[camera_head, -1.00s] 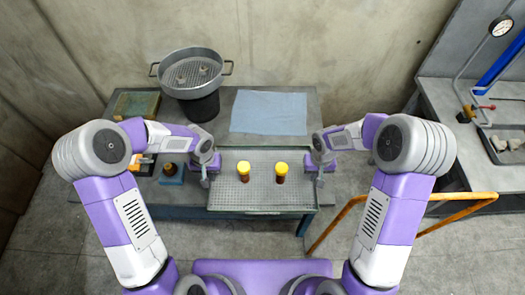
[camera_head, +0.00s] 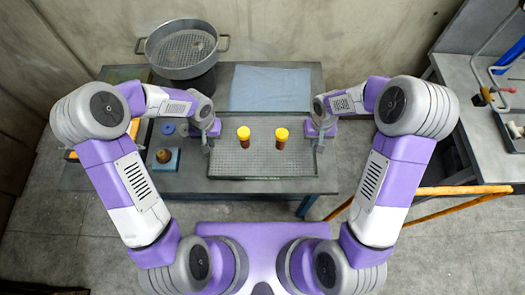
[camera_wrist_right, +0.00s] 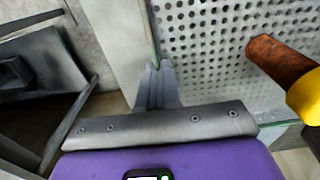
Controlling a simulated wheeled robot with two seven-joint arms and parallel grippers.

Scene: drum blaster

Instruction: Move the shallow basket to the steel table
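The shallow basket (camera_head: 262,166) is a grey perforated tray with a thin rim, level over the front of the grey table in the head view. Two brown bottles with yellow caps (camera_head: 243,134) (camera_head: 282,134) stand upright in it. My left gripper (camera_head: 207,145) is at the middle of its left rim and looks shut on it, though the fingertips are small there. My right gripper (camera_head: 318,143) is at the right rim. In the right wrist view its fingers (camera_wrist_right: 155,85) are closed together on the rim, beside the perforated floor (camera_wrist_right: 215,40). Whether the basket touches the table is unclear.
A two-handled round strainer (camera_head: 182,48) on a dark pot stands at the back left. A blue cloth (camera_head: 270,88) lies behind the basket. A small jar on a blue pad (camera_head: 164,158) is at the left. Another grey table (camera_head: 470,90) with pipework stands right, past an orange rail (camera_head: 425,192).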

